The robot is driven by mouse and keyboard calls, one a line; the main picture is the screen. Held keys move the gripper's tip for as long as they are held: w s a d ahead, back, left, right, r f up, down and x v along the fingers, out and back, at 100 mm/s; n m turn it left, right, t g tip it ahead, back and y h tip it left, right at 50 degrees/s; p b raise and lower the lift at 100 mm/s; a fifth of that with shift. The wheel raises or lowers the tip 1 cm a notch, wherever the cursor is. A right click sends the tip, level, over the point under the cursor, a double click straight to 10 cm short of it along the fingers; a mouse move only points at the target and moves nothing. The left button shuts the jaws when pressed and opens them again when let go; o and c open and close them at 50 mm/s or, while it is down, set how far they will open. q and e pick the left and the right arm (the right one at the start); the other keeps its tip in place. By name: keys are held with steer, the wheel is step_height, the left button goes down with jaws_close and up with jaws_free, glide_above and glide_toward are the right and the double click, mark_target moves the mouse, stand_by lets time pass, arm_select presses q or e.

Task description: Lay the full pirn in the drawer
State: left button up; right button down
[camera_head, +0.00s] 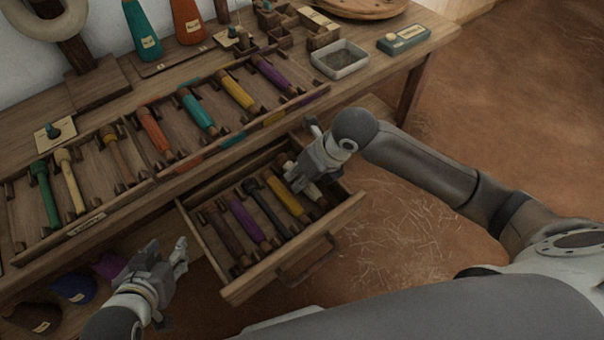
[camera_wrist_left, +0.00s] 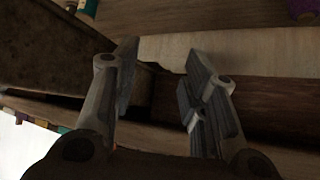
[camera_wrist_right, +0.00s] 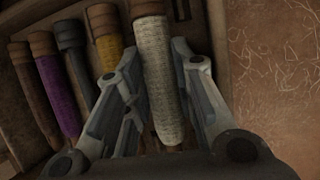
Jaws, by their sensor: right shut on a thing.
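The cream-white full pirn (camera_wrist_right: 158,80) lies between the fingers of my right gripper (camera_head: 300,178), which is shut on it. It is at the right end of the pulled-out drawer (camera_head: 250,284), beside the yellow pirn (camera_head: 287,200). In the head view the white pirn (camera_head: 313,192) is partly hidden by the gripper. I cannot tell whether it rests on the drawer's supports or hangs just above them. My left gripper (camera_head: 172,256) is open and empty, left of the drawer; its parted fingers also show in the left wrist view (camera_wrist_left: 160,85).
The drawer also holds a brown, a purple (camera_head: 247,222) and a dark grey pirn (camera_head: 265,206). Above it, a bench rack holds several coloured pirns, such as the teal one (camera_head: 198,112). A grey tray (camera_head: 340,60) stands at the back. Clear floor lies to the right.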

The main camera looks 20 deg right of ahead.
steer(key=c, duration=1.2)
jaws_free()
steer(key=shift+o, duration=0.3)
steer(key=shift+w+d, duration=0.1)
steer(key=shift+c, duration=0.7)
steer(key=shift+o, duration=0.4)
steer(key=shift+d+r, duration=0.1)
